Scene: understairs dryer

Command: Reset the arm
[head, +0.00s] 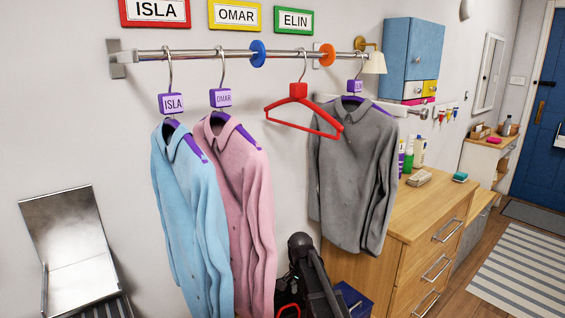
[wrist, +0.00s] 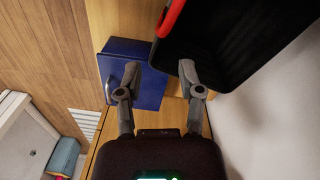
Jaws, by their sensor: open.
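My gripper (wrist: 160,70) is open in the wrist view, its two grey fingers apart with nothing held between them. Beyond the fingers are a blue box (wrist: 150,90) and a black container (wrist: 225,40) with a red edge at the upper right. In the head view my dark arm stands at the bottom centre, in front of the wall and left of the wooden drawers. My fingertips cannot be made out there.
A rail (head: 200,54) carries a blue shirt (head: 190,210), a pink shirt (head: 240,180), a grey shirt (head: 350,170) and an empty red hanger (head: 298,92). A wooden chest (head: 400,240) stands right, with bottles on top. A metal panel (head: 65,235) is at left.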

